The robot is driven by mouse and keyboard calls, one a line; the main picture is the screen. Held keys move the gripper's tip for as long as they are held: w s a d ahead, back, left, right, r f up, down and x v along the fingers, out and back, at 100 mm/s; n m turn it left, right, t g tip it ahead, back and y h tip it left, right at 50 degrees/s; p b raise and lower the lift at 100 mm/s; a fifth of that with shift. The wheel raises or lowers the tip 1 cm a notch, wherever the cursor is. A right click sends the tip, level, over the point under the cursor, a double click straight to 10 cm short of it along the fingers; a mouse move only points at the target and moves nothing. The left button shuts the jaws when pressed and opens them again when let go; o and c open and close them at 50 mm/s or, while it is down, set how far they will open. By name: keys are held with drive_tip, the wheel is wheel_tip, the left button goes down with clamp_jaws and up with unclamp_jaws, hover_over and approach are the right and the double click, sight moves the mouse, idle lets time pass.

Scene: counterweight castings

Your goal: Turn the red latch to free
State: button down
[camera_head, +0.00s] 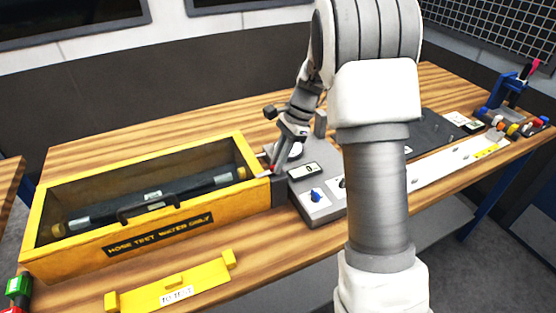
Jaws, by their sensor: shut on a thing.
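My gripper (277,163) points down at the right end of the yellow trough, between it and a grey panel. It is shut on the red latch (269,173), of which only a small red bit shows by the fingertips. The fingers hide most of the latch, so I cannot tell which way it is turned. The yellow trough (160,240) carries a label reading "HOSE TEST WATER ONLY". A dark hose with metal end fittings (155,200) lies inside it.
The grey panel (318,205) with a blue knob (316,194) stands right of the trough. A yellow plate (178,290) lies on the wooden bench in front. Green and red parts (18,288) sit at the lower left. A blue fixture (503,92) stands far right.

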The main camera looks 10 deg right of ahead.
drive_tip(key=n+p, duration=0.1)
drive_tip(key=n, duration=0.1)
drive_tip(key=n+g+p, duration=0.1)
drive_tip(key=n, duration=0.1)
drive_tip(key=shift+w+r+g+h+p, duration=0.1)
drive_tip(key=shift+r+g+h+p, duration=0.05)
drive_tip(key=shift+g+h+p, duration=0.2)
drive_tip(key=n+g+h+p, duration=0.1)
drive_tip(key=n, duration=0.3)
drive_tip(key=shift+w+a+n+p, duration=0.1)
drive_tip(key=shift+n+p, duration=0.2)
drive_tip(key=shift+p, duration=0.1)
drive_tip(key=n+h, duration=0.1)
drive_tip(key=n, duration=0.1)
drive_tip(key=n+h+p, duration=0.1)
drive_tip(key=n, duration=0.1)
drive_tip(key=shift+a+g, duration=0.1)
drive_tip(key=shift+g, duration=0.25)
drive_tip(key=n+h, duration=0.1)
drive_tip(key=n, duration=0.3)
drive_tip(key=shift+a+n, duration=0.15)
drive_tip(key=shift+n, duration=0.15)
drive_tip(key=shift+h, duration=0.35)
drive_tip(key=c, duration=0.9)
unclamp_jaws()
